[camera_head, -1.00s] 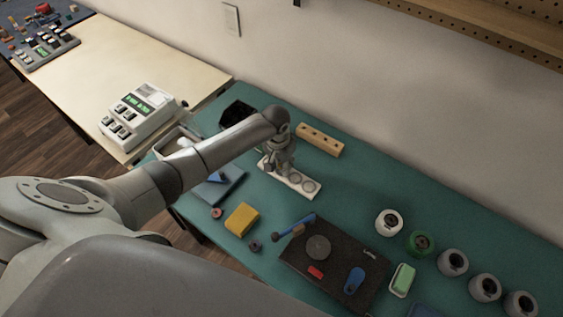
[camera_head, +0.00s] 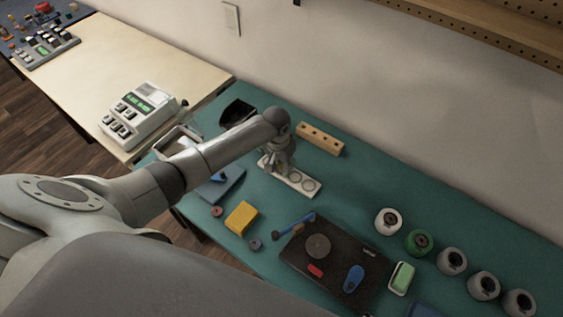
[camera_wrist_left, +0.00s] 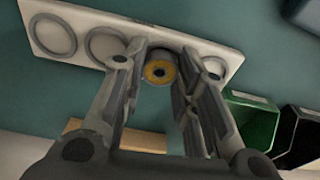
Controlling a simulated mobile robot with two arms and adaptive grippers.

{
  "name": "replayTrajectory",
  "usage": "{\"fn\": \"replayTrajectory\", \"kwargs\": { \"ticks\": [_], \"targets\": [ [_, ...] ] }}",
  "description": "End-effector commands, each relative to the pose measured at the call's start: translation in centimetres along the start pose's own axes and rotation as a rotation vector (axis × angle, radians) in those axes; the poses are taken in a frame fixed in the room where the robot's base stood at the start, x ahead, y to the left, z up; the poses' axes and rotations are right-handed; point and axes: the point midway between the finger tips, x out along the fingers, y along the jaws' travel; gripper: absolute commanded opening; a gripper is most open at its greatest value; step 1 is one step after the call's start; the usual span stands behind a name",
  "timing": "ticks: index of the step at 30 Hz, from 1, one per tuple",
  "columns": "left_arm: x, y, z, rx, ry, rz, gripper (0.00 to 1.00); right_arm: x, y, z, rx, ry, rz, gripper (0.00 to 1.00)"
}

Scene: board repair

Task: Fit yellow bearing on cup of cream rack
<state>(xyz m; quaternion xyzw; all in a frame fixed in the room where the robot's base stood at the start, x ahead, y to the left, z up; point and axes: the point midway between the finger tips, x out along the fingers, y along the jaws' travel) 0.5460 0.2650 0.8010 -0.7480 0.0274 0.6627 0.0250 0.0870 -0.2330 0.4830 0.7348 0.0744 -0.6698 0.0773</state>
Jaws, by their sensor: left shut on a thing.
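The cream rack (camera_head: 302,183) lies on the teal mat, under my left gripper (camera_head: 277,168). In the left wrist view the rack (camera_wrist_left: 72,16) shows several round cups in a row. My left gripper (camera_wrist_left: 160,80) is shut on the yellow bearing (camera_wrist_left: 159,71), a grey ring with a yellow face around a dark centre. The gripper hides that cup and the bearing in the head view. My right gripper is not in view.
A wooden block with holes (camera_head: 320,139) lies behind the rack. A black bin (camera_head: 238,113) stands left of it. A yellow block (camera_head: 241,217), a dark board (camera_head: 335,262) and several spools stand toward the front and right.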

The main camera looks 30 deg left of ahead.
Motion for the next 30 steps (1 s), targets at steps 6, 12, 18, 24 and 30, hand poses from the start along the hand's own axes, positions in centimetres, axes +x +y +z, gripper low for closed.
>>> {"fn": "replayTrajectory", "kwargs": {
  "ticks": [6,12,18,24,30],
  "targets": [
    [0.01,-0.01,-0.02,0.000,0.001,0.000,0.10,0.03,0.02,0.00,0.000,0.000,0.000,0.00],
    [-0.01,-0.02,-0.02,0.000,0.001,0.000,0.10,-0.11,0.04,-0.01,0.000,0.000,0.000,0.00],
    [0.08,-0.02,-0.02,0.000,0.001,0.000,0.10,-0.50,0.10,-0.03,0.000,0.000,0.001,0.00],
    [0.20,-0.05,-0.01,0.000,0.001,0.000,0.10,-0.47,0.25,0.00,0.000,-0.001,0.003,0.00],
    [0.20,-0.05,-0.01,0.000,0.001,0.000,0.10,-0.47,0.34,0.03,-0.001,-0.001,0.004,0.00]
  ]
}}
